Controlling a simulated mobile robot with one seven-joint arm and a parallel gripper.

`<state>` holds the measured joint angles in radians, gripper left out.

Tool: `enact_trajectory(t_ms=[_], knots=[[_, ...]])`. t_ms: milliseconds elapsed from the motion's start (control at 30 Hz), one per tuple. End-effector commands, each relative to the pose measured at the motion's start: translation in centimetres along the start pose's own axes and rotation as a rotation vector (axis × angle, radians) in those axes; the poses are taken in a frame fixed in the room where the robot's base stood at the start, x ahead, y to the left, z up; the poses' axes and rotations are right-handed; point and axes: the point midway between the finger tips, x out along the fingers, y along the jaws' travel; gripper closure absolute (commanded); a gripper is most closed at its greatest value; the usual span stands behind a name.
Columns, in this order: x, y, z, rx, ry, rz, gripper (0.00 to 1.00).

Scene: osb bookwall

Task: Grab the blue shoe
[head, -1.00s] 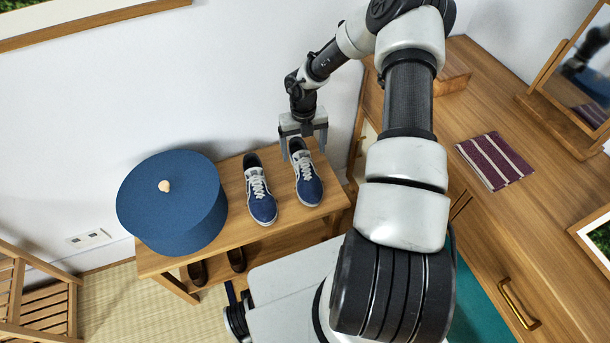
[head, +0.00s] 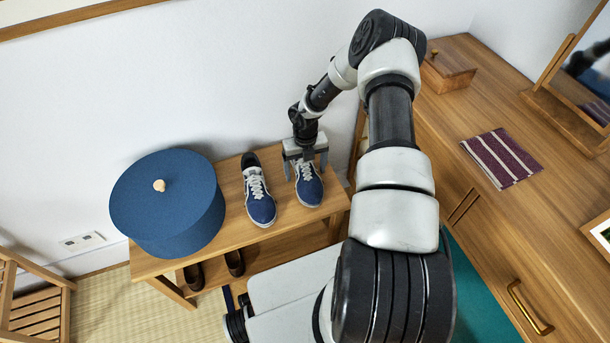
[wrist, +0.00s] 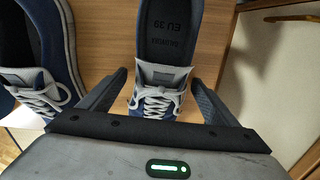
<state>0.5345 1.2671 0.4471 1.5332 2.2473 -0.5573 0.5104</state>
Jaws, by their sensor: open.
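Two blue shoes with white laces stand side by side on a wooden shoe bench (head: 228,235). My gripper (head: 306,173) is open above the right shoe (head: 309,191), with its fingers to either side of that shoe's laced part. In the wrist view, the right shoe (wrist: 158,90) lies between the two fingertips, its dark insole and grey tongue showing. I cannot tell whether the fingers touch it. The left shoe (head: 259,196) stands free, and it also shows at the left of the wrist view (wrist: 69,50).
A round blue box (head: 168,215) with a pale knob stands on the bench to the left. Dark brown shoes (head: 234,263) sit on the lower shelf. A wooden dresser (head: 450,130) with a striped cloth (head: 502,158) is at right. The wall is close behind the bench.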

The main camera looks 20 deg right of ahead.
Motion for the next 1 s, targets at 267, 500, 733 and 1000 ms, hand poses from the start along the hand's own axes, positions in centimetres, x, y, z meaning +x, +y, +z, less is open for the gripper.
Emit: enact_trajectory(t_ms=[267,500,733,1000], knots=[[-0.1,0.0,0.0,0.000,0.000,0.000,0.44],[-0.2,0.0,0.1,-0.001,-0.001,0.000,0.71],[-0.4,0.0,0.1,0.000,-0.001,0.000,0.71],[-3.6,0.0,0.1,-0.001,-0.003,0.000,0.71]])
